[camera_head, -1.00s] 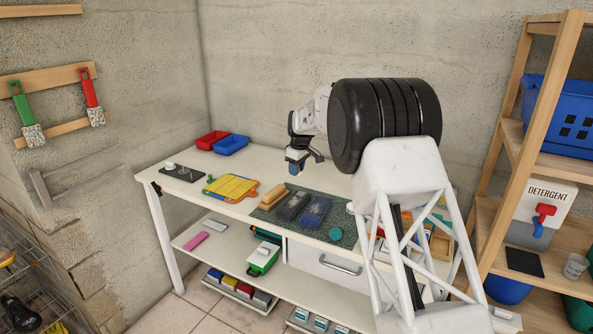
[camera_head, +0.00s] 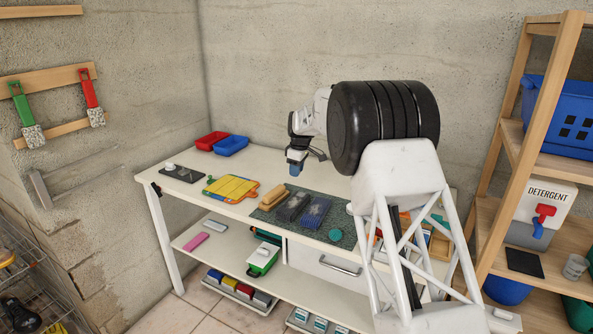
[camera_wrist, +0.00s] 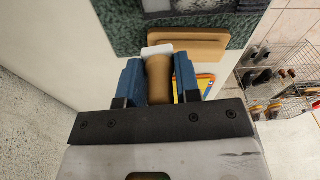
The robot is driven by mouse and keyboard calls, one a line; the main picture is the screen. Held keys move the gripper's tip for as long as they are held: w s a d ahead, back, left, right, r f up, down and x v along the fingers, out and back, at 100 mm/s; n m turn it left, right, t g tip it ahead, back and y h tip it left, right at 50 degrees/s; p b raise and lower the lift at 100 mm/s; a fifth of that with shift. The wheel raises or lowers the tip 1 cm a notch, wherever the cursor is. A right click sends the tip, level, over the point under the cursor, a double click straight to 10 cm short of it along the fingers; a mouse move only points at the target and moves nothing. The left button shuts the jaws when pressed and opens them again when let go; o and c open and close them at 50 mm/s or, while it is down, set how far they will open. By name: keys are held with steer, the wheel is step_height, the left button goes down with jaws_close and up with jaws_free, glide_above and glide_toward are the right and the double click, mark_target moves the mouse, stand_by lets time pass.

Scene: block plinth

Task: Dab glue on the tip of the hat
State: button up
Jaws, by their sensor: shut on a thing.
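My gripper (camera_head: 296,167) is raised over the back of the white table, beyond the green mat. In the wrist view its two blue fingers (camera_wrist: 158,80) are shut on a tan, rounded thing (camera_wrist: 158,84) with a white end (camera_wrist: 157,50). I cannot tell for sure what this held thing is; in the head view it is too small to make out. I cannot single out a hat or its tip in either view. A black plate (camera_head: 190,177) with a small white piece on it lies at the table's left end.
The dark green mat (camera_head: 327,222) carries a dark block and a bluish tray. Red (camera_head: 211,140) and blue (camera_head: 231,145) trays stand at the back left. A wooden shelf (camera_head: 500,205) rises at the right.

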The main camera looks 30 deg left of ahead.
steer(key=n, duration=0.6)
steer(key=shift+n+g, duration=0.4)
